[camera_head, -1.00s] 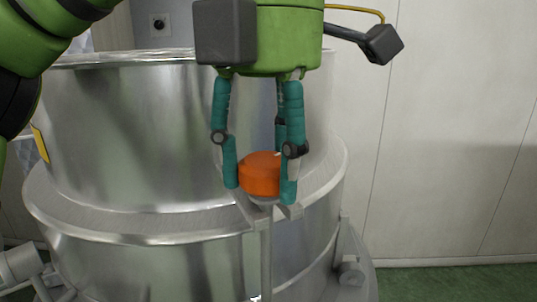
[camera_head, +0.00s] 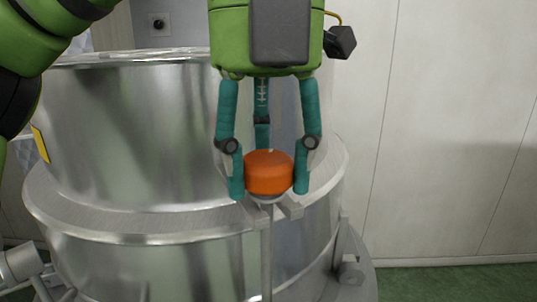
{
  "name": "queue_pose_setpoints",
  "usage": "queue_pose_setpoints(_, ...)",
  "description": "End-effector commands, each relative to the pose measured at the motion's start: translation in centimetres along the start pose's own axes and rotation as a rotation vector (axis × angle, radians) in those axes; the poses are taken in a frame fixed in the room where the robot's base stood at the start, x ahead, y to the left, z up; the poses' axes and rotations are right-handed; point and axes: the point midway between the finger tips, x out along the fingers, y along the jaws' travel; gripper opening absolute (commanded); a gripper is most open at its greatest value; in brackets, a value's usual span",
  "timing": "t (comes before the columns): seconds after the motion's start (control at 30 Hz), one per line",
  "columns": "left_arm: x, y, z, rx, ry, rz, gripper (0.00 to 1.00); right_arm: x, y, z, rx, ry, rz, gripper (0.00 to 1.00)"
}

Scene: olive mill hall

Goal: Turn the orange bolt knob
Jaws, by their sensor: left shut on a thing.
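The orange bolt knob (camera_head: 268,174) sits on a bracket at the rim flange of a large steel vessel, right of the picture's middle line of the vessel. My left gripper (camera_head: 269,182) points down over the knob from above. Its teal fingers are shut on the knob, one at its left side and one at its right, with a third finger behind it. The knob's rear is hidden. My right gripper is not in view.
The shiny steel vessel (camera_head: 130,140) fills the left and middle. Below the knob a grey rod (camera_head: 266,260) runs down its side. A pale wall (camera_head: 450,130) stands behind, and green floor (camera_head: 455,279) shows at lower right.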

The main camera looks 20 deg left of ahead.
Motion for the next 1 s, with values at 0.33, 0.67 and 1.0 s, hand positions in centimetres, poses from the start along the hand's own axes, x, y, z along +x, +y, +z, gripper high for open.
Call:
queue_pose_setpoints(0.33, 0.36, 0.05, 0.02, -0.006, 0.008, 0.008, 0.15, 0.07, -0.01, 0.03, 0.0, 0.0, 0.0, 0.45)
queue_pose_setpoints(0.67, 0.21, 0.03, 0.01, -0.005, 0.005, 0.005, 0.72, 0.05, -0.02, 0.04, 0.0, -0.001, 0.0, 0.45)
queue_pose_setpoints(1.0, 0.06, 0.01, 0.01, -0.006, 0.001, 0.001, 0.72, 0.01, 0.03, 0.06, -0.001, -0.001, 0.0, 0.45)
